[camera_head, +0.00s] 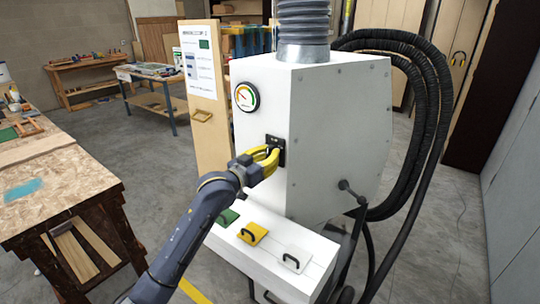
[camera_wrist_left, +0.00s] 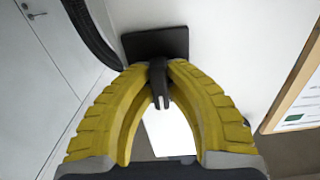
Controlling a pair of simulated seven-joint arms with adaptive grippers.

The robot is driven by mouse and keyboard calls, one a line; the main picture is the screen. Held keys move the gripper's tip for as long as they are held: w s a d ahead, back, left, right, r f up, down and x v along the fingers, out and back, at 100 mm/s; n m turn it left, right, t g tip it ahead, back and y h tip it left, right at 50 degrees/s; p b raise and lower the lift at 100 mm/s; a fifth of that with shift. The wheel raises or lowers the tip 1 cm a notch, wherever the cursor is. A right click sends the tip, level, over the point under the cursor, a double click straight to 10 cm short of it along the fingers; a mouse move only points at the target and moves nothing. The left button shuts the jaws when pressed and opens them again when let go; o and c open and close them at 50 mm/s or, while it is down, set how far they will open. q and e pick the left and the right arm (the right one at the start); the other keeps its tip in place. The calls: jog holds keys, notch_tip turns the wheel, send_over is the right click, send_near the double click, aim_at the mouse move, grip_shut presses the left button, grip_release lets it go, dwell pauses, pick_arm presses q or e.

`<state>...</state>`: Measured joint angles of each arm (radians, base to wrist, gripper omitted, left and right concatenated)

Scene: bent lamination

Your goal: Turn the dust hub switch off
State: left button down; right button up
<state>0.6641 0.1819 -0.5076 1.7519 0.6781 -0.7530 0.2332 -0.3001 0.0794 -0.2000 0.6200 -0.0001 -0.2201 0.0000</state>
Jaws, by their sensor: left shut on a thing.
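The dust hub (camera_head: 330,120) is a white cabinet in the middle of the head view. Its switch (camera_head: 281,146) is a black plate with a lever on the front face, below a round gauge (camera_head: 246,97). In the left wrist view the black plate (camera_wrist_left: 157,43) and its dark forked lever (camera_wrist_left: 158,82) show clearly. My left gripper (camera_head: 266,157) has yellow fingers, which also show in the left wrist view (camera_wrist_left: 158,75). Their tips are closed around the lever close to the plate. The fingers partly hide the switch in the head view. My right gripper is not in view.
A white ledge below the switch carries green, yellow (camera_head: 252,233) and white (camera_head: 293,259) handled panels. Black hoses (camera_head: 425,110) loop at the right. A wooden workbench (camera_head: 50,185) stands at the left. A wooden board with a paper sheet (camera_head: 198,62) stands beside the hub.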

pick_arm(q)
jog(key=shift+r+n, duration=0.2)
jog(key=shift+n, duration=0.1)
jog(key=c, duration=1.4)
grip_release()
jog(key=shift+o, duration=0.2)
jog(key=shift+s+a+f, duration=0.1)
jog(key=shift+s+f, duration=0.05)
jog(key=shift+f, duration=0.05)
jog(key=v, duration=1.1)
jog(key=shift+s+a, duration=0.2)
jog(key=shift+s, duration=0.05)
